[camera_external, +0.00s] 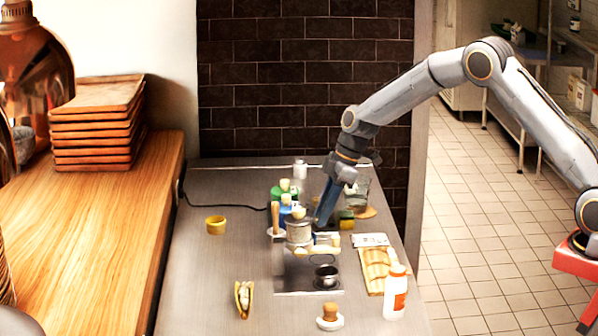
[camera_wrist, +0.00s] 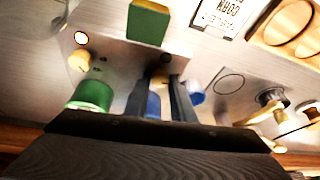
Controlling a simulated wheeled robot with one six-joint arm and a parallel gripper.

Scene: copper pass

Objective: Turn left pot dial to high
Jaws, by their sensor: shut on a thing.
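A lit round lamp (camera_wrist: 81,38) shows on the steel to the left.
Green and blue containers (camera_wrist: 92,94) crowd close to the fingers. A green block (camera_external: 347,218), a wooden tray (camera_external: 375,272) and a white bottle (camera_external: 396,292) lie right. The left front counter is mostly clear.

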